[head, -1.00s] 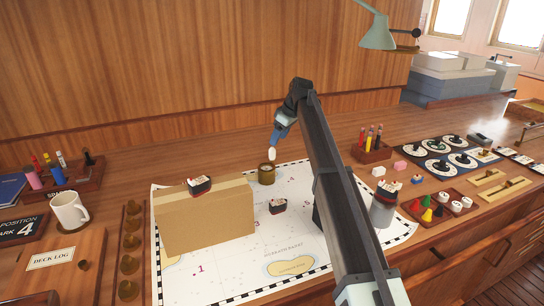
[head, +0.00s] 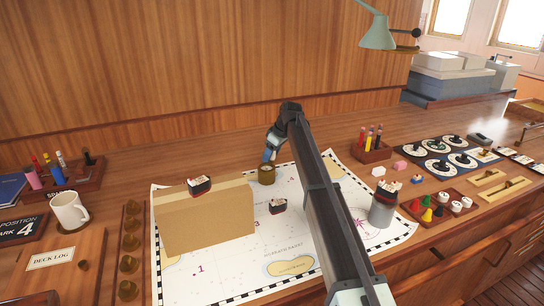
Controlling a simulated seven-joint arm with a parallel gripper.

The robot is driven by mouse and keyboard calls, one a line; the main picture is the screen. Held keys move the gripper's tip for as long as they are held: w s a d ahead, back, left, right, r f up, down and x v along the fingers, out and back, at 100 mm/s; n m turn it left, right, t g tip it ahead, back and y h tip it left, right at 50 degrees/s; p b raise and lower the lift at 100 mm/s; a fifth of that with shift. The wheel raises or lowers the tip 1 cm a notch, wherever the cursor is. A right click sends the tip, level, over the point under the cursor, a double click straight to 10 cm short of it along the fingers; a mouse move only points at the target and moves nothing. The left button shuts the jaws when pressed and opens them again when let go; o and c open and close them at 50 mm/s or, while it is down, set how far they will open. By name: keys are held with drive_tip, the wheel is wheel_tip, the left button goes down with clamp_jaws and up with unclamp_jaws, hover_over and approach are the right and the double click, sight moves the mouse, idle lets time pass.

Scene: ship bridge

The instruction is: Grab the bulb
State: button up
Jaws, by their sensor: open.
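My gripper (head: 267,160) points down right over a small brass cup (head: 266,176) near the back edge of the chart. Its jaws are open, with the fingertips close to the cup's rim. A pale, upright, bulb-like piece showed just above this cup a second ago. It is now hidden or nearly hidden behind the gripper, so I cannot tell whether the fingers are around it or touching it.
The chart (head: 225,262) lies under the cup. A cardboard-coloured box (head: 205,218) with a small dark model (head: 199,185) on it stands front left. Another model (head: 277,206) lies nearby. A grey canister (head: 383,210) stands right of my arm.

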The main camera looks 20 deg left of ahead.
drive_tip(key=c, duration=1.1)
